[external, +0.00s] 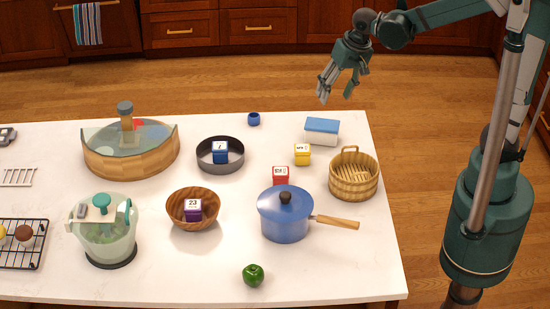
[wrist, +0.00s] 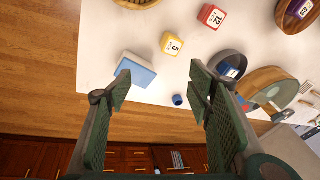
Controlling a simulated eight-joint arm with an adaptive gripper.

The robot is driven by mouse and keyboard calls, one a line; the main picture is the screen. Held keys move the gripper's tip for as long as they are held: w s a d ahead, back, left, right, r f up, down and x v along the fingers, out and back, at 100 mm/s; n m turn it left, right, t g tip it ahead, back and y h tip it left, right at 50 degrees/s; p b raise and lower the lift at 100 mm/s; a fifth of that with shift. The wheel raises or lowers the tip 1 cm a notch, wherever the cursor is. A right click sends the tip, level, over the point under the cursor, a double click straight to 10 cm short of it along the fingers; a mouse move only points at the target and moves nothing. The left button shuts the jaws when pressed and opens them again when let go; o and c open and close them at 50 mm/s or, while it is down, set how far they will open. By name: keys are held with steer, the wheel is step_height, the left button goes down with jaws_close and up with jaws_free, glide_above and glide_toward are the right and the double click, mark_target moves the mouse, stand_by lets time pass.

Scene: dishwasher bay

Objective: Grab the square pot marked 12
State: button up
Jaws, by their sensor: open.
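The square pot marked 12 (external: 281,175) is a small red block-like pot with a white label. It stands on the white counter just behind the blue lidded saucepan (external: 285,218), which hides its lower part in the external view. In the wrist view the red pot (wrist: 212,17) is near the top edge, and its label reads 12. My gripper (external: 335,93) is open and empty. It is raised beyond the far right edge of the counter, well away from the red pot. Its two fingers (wrist: 160,82) are spread apart in the wrist view.
A yellow pot marked 5 (wrist: 172,44) and a blue-lidded box (external: 322,130) lie between my gripper and the red pot. A wicker basket (external: 353,180) stands right of it. A dark pan (external: 220,162) holds a blue pot; a wooden bowl (external: 180,220) holds a purple one.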

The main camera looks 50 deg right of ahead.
steer(key=w+a+f+m+g, duration=0.2)
steer(key=w+a+f, duration=0.3)
steer(key=a+f, duration=0.5)
steer(key=m+g, duration=0.1)
steer(key=m, duration=0.1)
glide_above(281, 171)
steer(key=shift+h, duration=0.4)
steer(key=f, duration=0.7)
steer(key=shift+w+d+f+b, duration=0.15)
steer(key=shift+d+f+b, duration=0.05)
steer(key=shift+f+b, duration=0.1)
steer(key=shift+a+f+m, duration=0.3)
steer(key=shift+f, duration=0.1)
steer(key=shift+f, duration=0.1)
steer(key=shift+f, duration=1.2)
steer(key=shift+f, duration=0.15)
steer(key=shift+f, duration=2.45)
